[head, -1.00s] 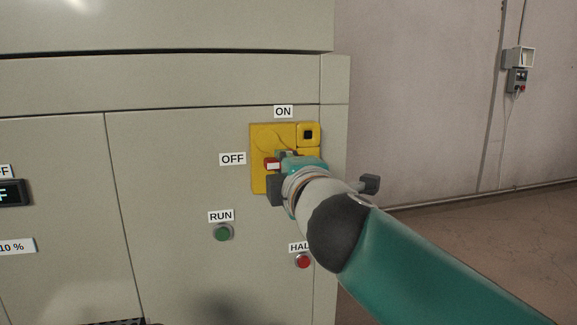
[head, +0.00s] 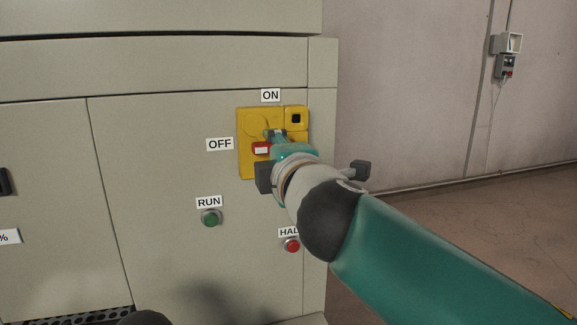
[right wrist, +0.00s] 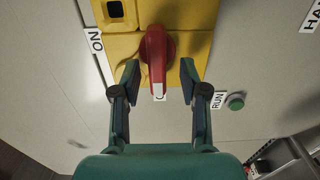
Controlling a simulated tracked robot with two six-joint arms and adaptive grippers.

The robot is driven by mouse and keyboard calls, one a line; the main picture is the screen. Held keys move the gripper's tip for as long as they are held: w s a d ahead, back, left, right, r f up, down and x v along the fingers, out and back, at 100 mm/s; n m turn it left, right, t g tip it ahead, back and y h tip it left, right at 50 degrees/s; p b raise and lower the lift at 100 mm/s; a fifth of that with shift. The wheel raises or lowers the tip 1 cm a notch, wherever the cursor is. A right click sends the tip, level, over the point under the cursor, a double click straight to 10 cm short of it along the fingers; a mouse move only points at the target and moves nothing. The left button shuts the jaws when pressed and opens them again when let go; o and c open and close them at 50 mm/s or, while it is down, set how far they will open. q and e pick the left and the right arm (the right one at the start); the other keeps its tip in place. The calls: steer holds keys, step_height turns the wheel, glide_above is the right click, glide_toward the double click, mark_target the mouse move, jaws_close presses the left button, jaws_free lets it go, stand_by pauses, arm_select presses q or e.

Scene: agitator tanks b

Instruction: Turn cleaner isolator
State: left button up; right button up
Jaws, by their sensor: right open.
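The cleaner isolator is a yellow plate (head: 250,114) on the beige cabinet, with a red handle whose white-marked tip (head: 262,148) points left toward the OFF label (head: 219,144). The ON label (head: 270,95) is above the plate. My right gripper (right wrist: 159,67) is open, with one finger on each side of the red handle (right wrist: 158,50) and visible gaps beside it. In the head view my right gripper (head: 274,138) is in front of the plate and hides part of the handle. My left gripper is not in view.
Below the isolator are a green RUN button (head: 211,218) and a red button (head: 292,245) with a partly hidden label. A square yellow unit with a black centre (head: 296,118) adjoins the plate. Open floor (head: 450,225) lies right of the cabinet.

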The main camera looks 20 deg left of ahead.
steer(key=v, duration=1.1)
steer(key=shift+w, duration=0.1)
